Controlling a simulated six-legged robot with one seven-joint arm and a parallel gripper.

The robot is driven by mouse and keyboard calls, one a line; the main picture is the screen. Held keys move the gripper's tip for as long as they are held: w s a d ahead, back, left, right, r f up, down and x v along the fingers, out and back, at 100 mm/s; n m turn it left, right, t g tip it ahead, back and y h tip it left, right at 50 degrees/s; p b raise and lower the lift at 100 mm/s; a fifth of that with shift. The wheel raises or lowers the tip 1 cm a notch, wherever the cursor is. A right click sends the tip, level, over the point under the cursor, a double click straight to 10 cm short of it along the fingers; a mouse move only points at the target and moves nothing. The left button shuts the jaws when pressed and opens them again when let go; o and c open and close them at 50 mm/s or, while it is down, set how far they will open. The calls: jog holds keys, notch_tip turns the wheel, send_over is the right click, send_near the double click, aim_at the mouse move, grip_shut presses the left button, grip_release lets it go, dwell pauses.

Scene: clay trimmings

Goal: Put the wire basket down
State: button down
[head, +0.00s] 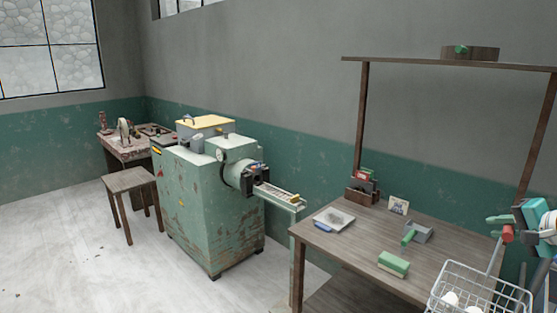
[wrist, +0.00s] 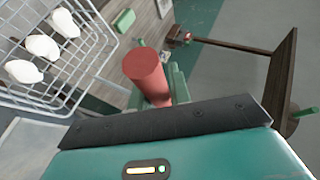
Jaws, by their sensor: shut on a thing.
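The wire basket (head: 466,291) is a white wire mesh basket at the bottom right of the head view, cut off by the frame. It holds several white lumps (head: 451,298). In the wrist view the basket (wrist: 92,62) is at the left with the lumps (wrist: 42,46) inside. A rod rises from it to a red cylindrical grip (head: 507,235), large in the wrist view (wrist: 146,72). My gripper (head: 503,227) is shut around this red grip, above the basket. The basket overlaps the table's right front part in the head view; whether it touches anything below is unclear.
A shelf (head: 430,63) spans above. A green machine (head: 209,200) and a stool (head: 130,182) stand left.

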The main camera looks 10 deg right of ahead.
jog(key=w+a+f+n+y, duration=0.1)
jog(key=w+a+f, duration=0.4)
jog(key=a, duration=0.3)
jog(key=w+a+f, duration=0.4)
jog(key=w+a, duration=0.2)
jog(key=a, duration=0.2)
jog(key=a+f, duration=1.3)
jog(key=a, duration=0.4)
jog(key=shift+s+a+f+n+y, duration=0.2)
jog(key=shift+a+f+n+y, duration=0.15)
jog(key=shift+n+y, duration=0.05)
jog(key=shift+s, duration=0.1)
